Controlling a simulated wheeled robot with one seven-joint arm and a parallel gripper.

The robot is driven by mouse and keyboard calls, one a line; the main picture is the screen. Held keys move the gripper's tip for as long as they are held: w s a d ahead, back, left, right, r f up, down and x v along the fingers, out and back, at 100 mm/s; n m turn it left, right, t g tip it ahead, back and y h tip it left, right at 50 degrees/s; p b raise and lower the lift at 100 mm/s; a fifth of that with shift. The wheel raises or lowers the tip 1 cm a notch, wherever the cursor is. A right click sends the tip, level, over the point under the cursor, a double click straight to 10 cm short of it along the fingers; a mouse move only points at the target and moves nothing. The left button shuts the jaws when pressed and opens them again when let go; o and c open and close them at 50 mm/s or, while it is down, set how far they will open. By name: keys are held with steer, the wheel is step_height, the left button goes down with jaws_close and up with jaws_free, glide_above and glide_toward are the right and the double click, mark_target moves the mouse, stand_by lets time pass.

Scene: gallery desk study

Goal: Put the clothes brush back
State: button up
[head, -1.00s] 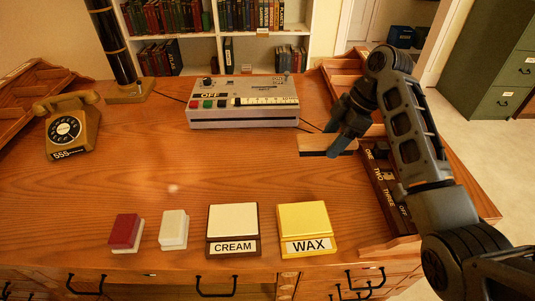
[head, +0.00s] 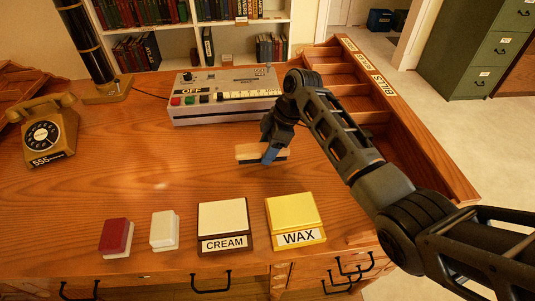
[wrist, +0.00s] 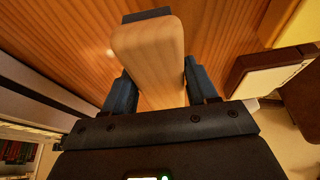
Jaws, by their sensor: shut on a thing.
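The clothes brush (head: 246,153) is a pale wooden block with a darker underside. My gripper (head: 270,152) is shut on it and holds it over the middle of the desk, in front of the grey recorder. In the wrist view the brush's light wooden back (wrist: 150,55) lies between my two blue fingers (wrist: 152,88). Its bristles are mostly hidden there. It looks held above the desk top, but the exact gap is hard to tell.
Along the front edge sit a red-topped block (head: 116,236), a white block (head: 164,230), the CREAM box (head: 223,225) and the yellow WAX box (head: 294,220). The grey recorder (head: 222,97) stands behind, the telephone (head: 46,132) at left. A compartmented wooden rack (head: 400,130) lines the right. Desk left of centre is clear.

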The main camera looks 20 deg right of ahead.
steer(key=shift+f, duration=1.5)
steer(key=shift+f, duration=0.15)
steer(key=o, duration=1)
steer(key=b+v, duration=0.1)
steer(key=v, duration=1.1)
